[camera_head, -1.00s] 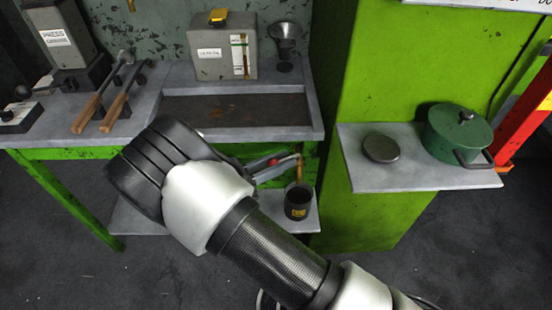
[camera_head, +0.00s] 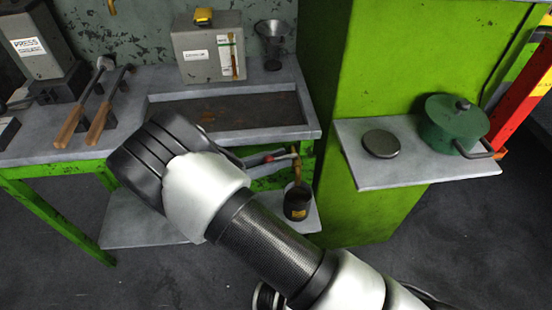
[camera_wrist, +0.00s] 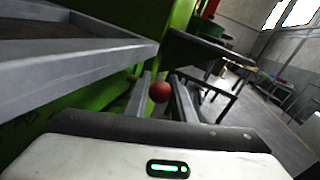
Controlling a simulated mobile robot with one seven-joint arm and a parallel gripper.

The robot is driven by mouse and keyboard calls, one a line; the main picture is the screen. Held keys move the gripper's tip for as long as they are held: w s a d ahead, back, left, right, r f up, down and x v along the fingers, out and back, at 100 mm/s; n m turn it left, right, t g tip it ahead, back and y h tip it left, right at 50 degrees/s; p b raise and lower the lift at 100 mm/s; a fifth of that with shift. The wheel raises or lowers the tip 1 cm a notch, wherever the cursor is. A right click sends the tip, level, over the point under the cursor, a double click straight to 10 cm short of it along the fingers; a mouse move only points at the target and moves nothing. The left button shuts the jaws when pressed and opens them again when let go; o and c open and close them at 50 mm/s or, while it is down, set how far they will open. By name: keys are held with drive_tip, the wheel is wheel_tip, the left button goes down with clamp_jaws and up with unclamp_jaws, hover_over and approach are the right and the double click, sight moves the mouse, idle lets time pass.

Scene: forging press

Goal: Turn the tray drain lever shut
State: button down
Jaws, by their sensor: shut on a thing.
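The drain lever's red knob (camera_wrist: 160,92) shows between my gripper's fingers in the wrist view. My gripper (camera_wrist: 161,98) is shut on the lever at this knob. In the head view the red of the lever (camera_head: 269,158) shows small under the front right of the bench, where my gripper (camera_head: 262,161) reaches from the left. My wrist hides part of the fingers there. The sunken tray (camera_head: 160,113) lies in the bench top above. A brass drain pipe (camera_head: 296,168) comes down beside the lever, above a dark can (camera_head: 298,205) with a yellow label. The lever's pivot is not clear.
The bench's front edge (camera_head: 270,138) runs just above my gripper. A lower shelf (camera_head: 140,232) is below. A green column (camera_head: 370,215) stands to the right, with a side shelf (camera_head: 410,172) holding a green pot (camera_head: 452,125) and a round lid (camera_head: 381,144).

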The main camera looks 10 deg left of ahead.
drive_tip(key=shift+w+d+r, duration=0.1)
drive_tip(key=c, duration=1.5)
unclamp_jaws()
drive_tip(key=v, duration=1.7)
drive_tip(key=shift+s, duration=0.2)
